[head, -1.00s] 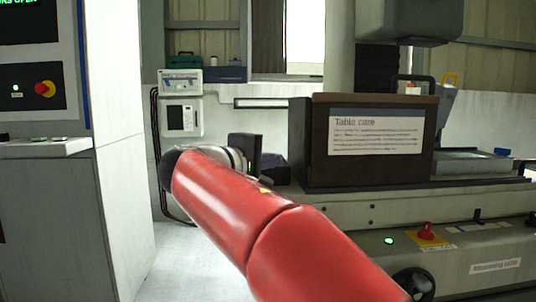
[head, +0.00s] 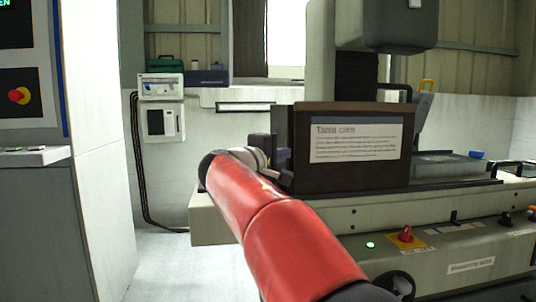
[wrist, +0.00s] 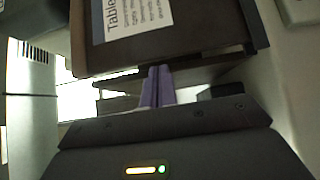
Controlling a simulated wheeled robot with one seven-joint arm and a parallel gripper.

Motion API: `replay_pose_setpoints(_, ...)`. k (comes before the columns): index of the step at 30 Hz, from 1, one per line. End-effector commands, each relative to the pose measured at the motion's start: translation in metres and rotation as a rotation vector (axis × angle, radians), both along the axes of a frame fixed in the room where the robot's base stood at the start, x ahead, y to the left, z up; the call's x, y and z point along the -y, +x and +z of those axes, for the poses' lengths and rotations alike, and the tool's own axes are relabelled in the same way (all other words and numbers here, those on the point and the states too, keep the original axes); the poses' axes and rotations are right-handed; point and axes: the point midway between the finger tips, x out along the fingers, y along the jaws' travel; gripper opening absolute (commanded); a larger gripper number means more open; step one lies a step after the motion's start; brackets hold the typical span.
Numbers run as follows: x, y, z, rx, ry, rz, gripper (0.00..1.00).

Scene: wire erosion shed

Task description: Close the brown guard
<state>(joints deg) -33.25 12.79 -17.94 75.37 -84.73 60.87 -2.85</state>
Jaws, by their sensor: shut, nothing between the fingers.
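The brown guard (head: 420,118) stands upright at the front of the machine, with a white "Table care" label (head: 355,140) on its face. It also shows at the top of the wrist view (wrist: 205,38), turned on its side. My gripper (head: 284,158) is at the guard's left edge, mostly hidden behind my red arm. In the wrist view its purple fingers (wrist: 156,72) are together and empty, with their tips at the guard's edge. I cannot tell whether they touch it. How far the guard stands open is not clear.
The machine's front panel (head: 470,266) with a red switch (head: 405,234) and a handwheel (head: 395,285) lies below the guard. A grey cabinet (head: 100,190) stands at the left. Clear floor (head: 165,262) shows between cabinet and machine.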

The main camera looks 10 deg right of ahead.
Motion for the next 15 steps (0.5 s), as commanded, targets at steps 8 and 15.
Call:
replay_pose_setpoints(8,0.0051,-0.0004,0.0002,0.001,0.001,0.000,0.00)
replay_pose_setpoints(15,0.0076,-0.0006,-0.0001,0.001,0.001,-0.002,0.00)
